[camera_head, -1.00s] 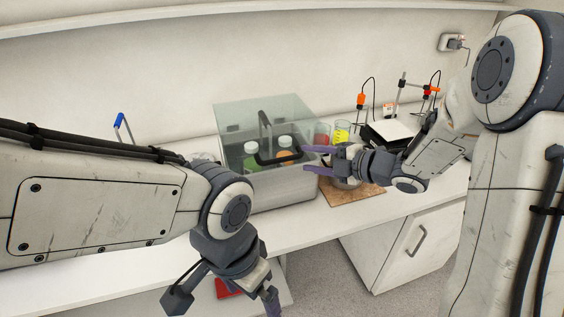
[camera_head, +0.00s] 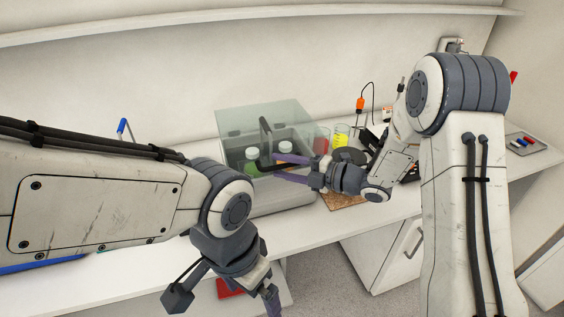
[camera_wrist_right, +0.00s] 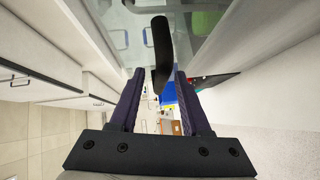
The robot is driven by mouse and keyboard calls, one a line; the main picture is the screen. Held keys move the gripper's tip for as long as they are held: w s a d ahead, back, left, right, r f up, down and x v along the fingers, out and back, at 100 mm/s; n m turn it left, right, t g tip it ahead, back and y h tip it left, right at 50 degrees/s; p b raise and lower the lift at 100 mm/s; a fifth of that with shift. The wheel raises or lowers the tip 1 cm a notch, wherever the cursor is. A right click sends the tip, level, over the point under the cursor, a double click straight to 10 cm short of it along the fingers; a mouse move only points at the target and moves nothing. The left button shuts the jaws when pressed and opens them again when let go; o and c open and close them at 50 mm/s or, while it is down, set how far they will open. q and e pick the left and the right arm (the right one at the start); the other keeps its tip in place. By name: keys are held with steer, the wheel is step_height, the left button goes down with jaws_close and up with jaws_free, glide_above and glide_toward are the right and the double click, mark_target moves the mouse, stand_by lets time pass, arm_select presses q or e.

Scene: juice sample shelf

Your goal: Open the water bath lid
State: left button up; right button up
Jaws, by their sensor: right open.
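The water bath (camera_head: 285,198) is a pale box on the bench with bottles inside. Its see-through lid (camera_head: 240,115) covers it, and a black handle (camera_head: 265,136) stands on the lid. My right gripper (camera_head: 275,168) is open, its purple fingers pointing left at the handle. In the right wrist view the handle (camera_wrist_right: 161,40) reaches into the gap between the open fingers (camera_wrist_right: 160,74); I cannot tell whether they touch it. My left gripper (camera_head: 270,295) hangs low in front of the bench, partly cut off by the picture's bottom edge.
A beaker of yellow liquid (camera_head: 341,134) and a red one (camera_head: 321,138) stand right of the bath. A brown board (camera_head: 343,200) lies in front of them. A stand with an orange clamp (camera_head: 360,104) is behind. A white shelf (camera_head: 200,14) runs above.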

steer(key=shift+w+a, duration=0.1)
steer(key=shift+a, duration=0.15)
jaws_close()
steer(key=shift+f, duration=0.1)
stand_by(1.2)
